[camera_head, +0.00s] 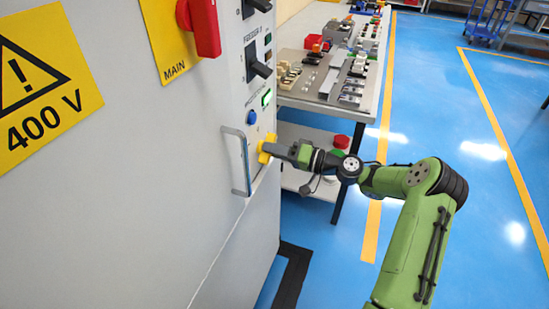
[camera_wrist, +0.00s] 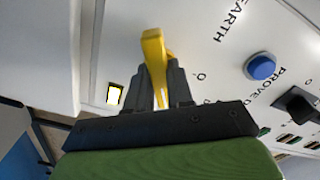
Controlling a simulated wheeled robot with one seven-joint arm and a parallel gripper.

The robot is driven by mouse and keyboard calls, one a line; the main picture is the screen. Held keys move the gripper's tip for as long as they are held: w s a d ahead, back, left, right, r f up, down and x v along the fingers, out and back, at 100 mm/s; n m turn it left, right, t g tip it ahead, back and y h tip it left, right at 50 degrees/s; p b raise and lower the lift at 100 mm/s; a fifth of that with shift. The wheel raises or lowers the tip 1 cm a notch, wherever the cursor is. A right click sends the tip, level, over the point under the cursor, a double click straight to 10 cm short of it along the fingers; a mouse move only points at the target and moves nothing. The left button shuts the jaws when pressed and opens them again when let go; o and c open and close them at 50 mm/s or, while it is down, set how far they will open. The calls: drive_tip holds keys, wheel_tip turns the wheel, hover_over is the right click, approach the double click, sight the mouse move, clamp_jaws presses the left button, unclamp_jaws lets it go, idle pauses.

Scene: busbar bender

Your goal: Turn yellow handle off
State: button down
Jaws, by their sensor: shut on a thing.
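The yellow handle (camera_head: 266,148) is on the front of the grey cabinet, low on its right part, beside a metal pull handle. In the wrist view the yellow handle (camera_wrist: 154,62) stands out from the white panel near the word EARTH, between my two fingers. My gripper (camera_head: 280,151) reaches it from the right and is shut on it. My gripper's dark fingers (camera_wrist: 158,88) press on both sides of the handle in the wrist view. The fingers hide the handle's lower part and some panel marks.
A blue button (camera_wrist: 261,67) and a black knob (camera_wrist: 298,103) sit on the panel nearby. A red main switch (camera_head: 203,27) is higher up. The metal pull handle (camera_head: 246,162) stands out just left.

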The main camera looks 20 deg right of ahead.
drive_tip(key=n+b, duration=0.3)
drive_tip(key=n, duration=0.8)
drive_tip(key=shift+n, duration=0.4)
idle(0.3)
drive_tip(key=c, duration=1)
unclamp_jaws()
drive_tip(key=shift+a, duration=0.1)
drive_tip(key=p+v, duration=0.3)
drive_tip(key=v, duration=1.2)
drive_tip(key=shift+s+d, duration=0.2)
drive_tip(key=shift+d, duration=0.15)
